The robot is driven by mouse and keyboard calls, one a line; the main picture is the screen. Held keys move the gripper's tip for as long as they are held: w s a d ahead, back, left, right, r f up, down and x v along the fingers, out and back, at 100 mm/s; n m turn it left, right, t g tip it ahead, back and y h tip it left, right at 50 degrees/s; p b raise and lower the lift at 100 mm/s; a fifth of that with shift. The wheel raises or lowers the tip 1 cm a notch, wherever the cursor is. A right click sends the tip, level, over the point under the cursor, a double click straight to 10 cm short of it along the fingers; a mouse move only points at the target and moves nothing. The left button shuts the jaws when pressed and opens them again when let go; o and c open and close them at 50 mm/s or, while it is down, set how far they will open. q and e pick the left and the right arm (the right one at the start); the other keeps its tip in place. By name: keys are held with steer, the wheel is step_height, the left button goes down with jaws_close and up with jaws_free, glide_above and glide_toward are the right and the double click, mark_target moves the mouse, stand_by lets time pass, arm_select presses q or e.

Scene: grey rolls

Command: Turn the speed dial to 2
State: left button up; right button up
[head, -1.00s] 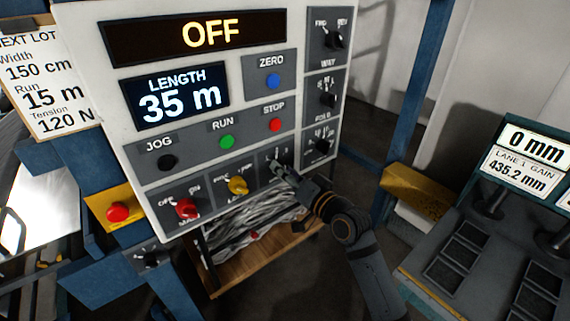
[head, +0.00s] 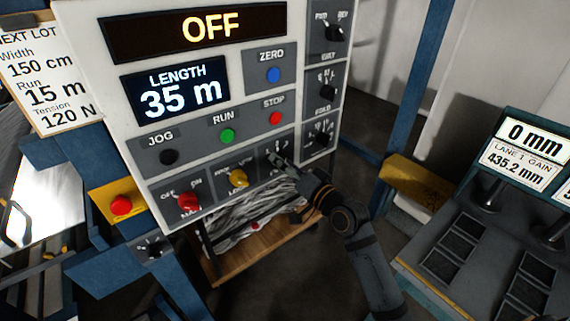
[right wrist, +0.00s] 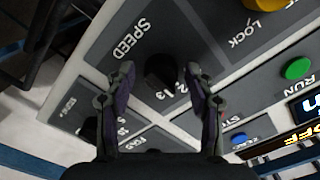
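The black speed dial (right wrist: 162,70) is in the right wrist view, on a dark panel marked SPEED, with small numerals beside it, 2 among them. Which mark it points to is not clear. My right gripper (right wrist: 160,78) is open, one finger on each side of the dial, with gaps visible between fingers and knob. In the head view my right gripper (head: 277,160) is at the lower right of the control panel (head: 106,25) and covers most of the dial. My left gripper is not in view.
The yellow LOCK knob (head: 238,178) and red main switch (head: 188,202) are left of the speed dial. The red STOP button (head: 276,118) is above it. More black selectors (head: 328,92) line the right column. A red stop button on a yellow box (head: 121,205) is at lower left.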

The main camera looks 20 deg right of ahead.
steer(key=v, duration=0.7)
steer(key=shift+s, duration=0.2)
steer(key=shift+d+r, duration=0.1)
stand_by(0.3)
